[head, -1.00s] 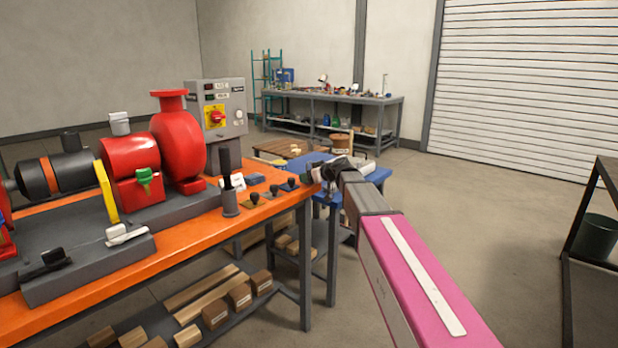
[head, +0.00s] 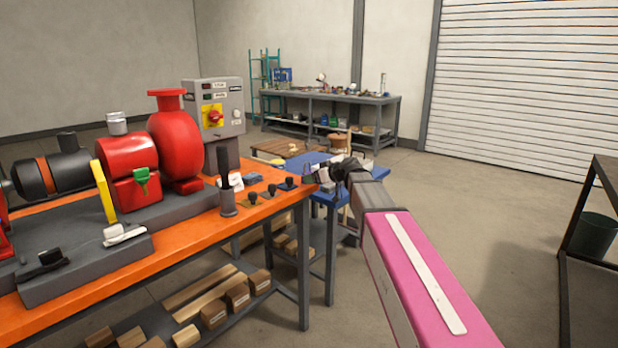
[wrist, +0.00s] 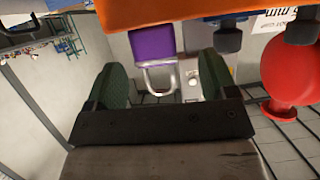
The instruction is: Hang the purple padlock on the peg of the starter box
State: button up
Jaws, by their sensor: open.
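The purple padlock (wrist: 152,45) shows in the wrist view, which is upside down. Its pale shackle (wrist: 160,80) points down the picture, between the two green finger pads of my gripper (wrist: 155,82). My gripper is open, with gaps between the pads and the padlock. The padlock's body meets the orange bench edge in the picture; I cannot tell whether they touch. In the head view my gripper (head: 322,172) is at the bench's right end, and I cannot make out the padlock. The grey starter box (head: 222,92) stands left of my gripper; its peg is not clear.
Several dark-knobbed pieces (head: 270,191) and an upright dark cylinder (head: 226,185) stand on the orange bench (head: 180,245), close left of my gripper. The red pump (head: 175,150) is further left. A blue table (head: 318,163) lies behind the gripper.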

jog(key=v, duration=0.6)
jog(key=s+d+f+m+g+h, duration=0.25)
jog(key=s+f, duration=0.35)
jog(key=f, duration=0.4)
jog(key=s+d+f+m+g+h, duration=0.25)
jog(key=s+f, duration=0.25)
jog(key=f, duration=0.5)
jog(key=s+d+f+m+g+h, duration=0.1)
jog(key=s+d+f+m+h, duration=0.1)
jog(key=s+d+f, duration=0.3)
jog(key=s+d+f+m+g+h, duration=0.2)
jog(key=s+d+f, duration=0.4)
jog(key=s, duration=0.5)
notch_tip(320, 180, down, 2)
jog(key=shift+f+m+h, duration=0.1)
jog(key=shift+m+h, duration=0.6)
jog(key=shift+h, duration=0.2)
jog(key=shift+o, duration=0.5)
jog(key=shift+s, duration=0.1)
jog(key=n+t+y, duration=0.8)
jog(key=n+y, duration=0.2)
jog(key=y, duration=0.1)
send_near(307, 172)
jog(key=f, duration=0.1)
jog(key=x, duration=1)
jog(key=shift+f, duration=0.4)
jog(key=shift+d, duration=0.1)
